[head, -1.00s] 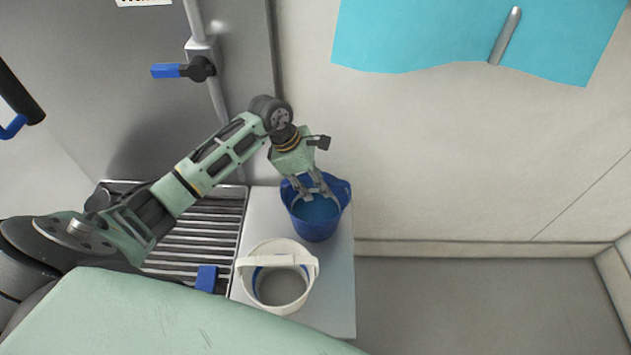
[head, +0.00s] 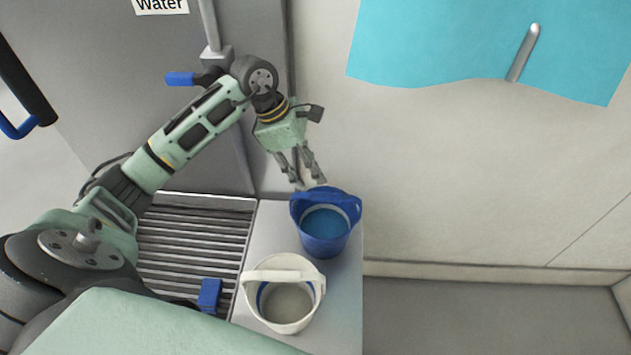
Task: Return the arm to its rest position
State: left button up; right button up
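My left arm reaches in from the left, bent at the elbow. Its gripper (head: 308,185) is open and empty, fingers pointing down, just behind and above the rim of a blue bucket (head: 325,243). The fingertips appear close to the rim; whether they touch it I cannot tell. The blue bucket stands upright and holds blue liquid. My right gripper is not in view.
A white bucket (head: 268,308) with greyish contents stands in front of the blue one on a pale shelf (head: 345,300). A slatted metal grate (head: 190,240) with a blue block (head: 209,295) lies left. A blue-handled valve (head: 181,79) is behind the arm. Floor at right is clear.

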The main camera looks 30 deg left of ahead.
pick_arm(q)
jog(key=shift+a+r, duration=0.1)
jog(key=shift+r, duration=0.25)
jog(key=shift+r, duration=0.1)
